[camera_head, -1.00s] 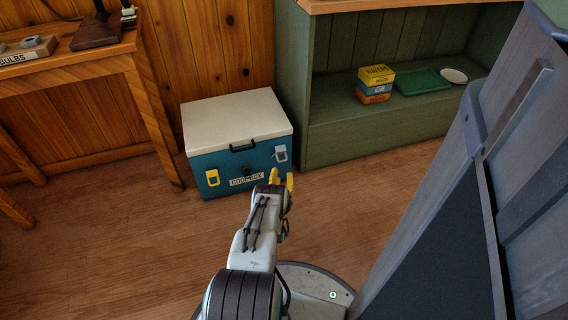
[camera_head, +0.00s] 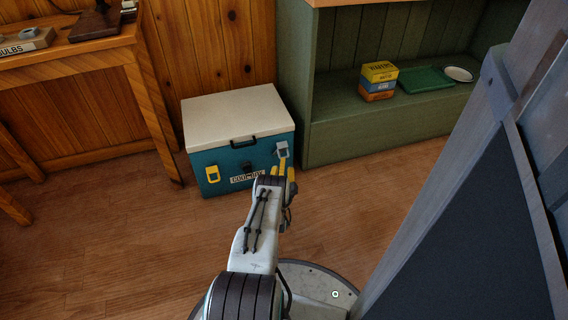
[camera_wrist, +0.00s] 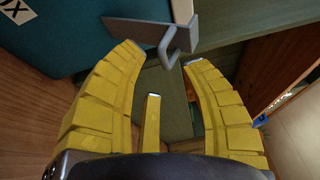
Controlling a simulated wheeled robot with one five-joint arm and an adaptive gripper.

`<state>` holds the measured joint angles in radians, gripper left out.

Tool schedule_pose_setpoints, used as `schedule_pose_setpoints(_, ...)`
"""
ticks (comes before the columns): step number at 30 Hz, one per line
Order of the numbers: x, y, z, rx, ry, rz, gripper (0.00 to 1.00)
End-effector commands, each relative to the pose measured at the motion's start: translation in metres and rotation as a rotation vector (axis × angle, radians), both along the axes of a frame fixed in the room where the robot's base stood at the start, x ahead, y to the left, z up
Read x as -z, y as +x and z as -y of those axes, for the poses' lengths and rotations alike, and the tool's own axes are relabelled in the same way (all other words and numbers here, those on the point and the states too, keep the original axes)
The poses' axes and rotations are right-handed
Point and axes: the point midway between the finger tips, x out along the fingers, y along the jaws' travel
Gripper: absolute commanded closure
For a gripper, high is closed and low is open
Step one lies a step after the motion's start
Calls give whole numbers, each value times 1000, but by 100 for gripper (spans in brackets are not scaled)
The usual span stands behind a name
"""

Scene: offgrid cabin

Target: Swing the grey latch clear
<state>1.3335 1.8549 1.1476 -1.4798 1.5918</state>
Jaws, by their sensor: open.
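The teal cooler box (camera_head: 224,164) with a white lid (camera_head: 235,114) stands on the floor. Its grey latch (camera_head: 282,149) is on the right of the front face. In the wrist view the grey latch (camera_wrist: 150,32) shows as a flat plate with a bent loop at its end. My gripper (camera_head: 284,164) is just in front of and below the latch. In the wrist view my gripper (camera_wrist: 160,58) has its yellow fingers spread, with the loop near the gap between the tips. I cannot tell whether they touch. My arm hides part of the cooler's label.
A yellow latch (camera_head: 212,174) is on the cooler's front left. A green shelf (camera_head: 410,126) with small boxes (camera_head: 378,81), a green tray (camera_head: 426,80) and a white dish (camera_head: 458,74) stands at right. A wooden table (camera_head: 75,65) is at left. The floor in front is clear.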

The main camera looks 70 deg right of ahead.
Motion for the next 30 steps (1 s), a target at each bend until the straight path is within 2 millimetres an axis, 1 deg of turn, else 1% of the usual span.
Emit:
schedule_pose_setpoints(1,5,1,4,0,-1,0,58)
schedule_pose_setpoints(15,0,9,38,0,0,-1,58)
schedule_pose_setpoints(20,-1,10,42,0,1,-1,58)
schedule_pose_setpoints(28,-2,10,43,0,1,-1,58)
schedule_pose_setpoints(29,-2,10,42,0,1,-1,57)
schedule_pose_setpoints(30,-2,10,42,0,1,-1,60)
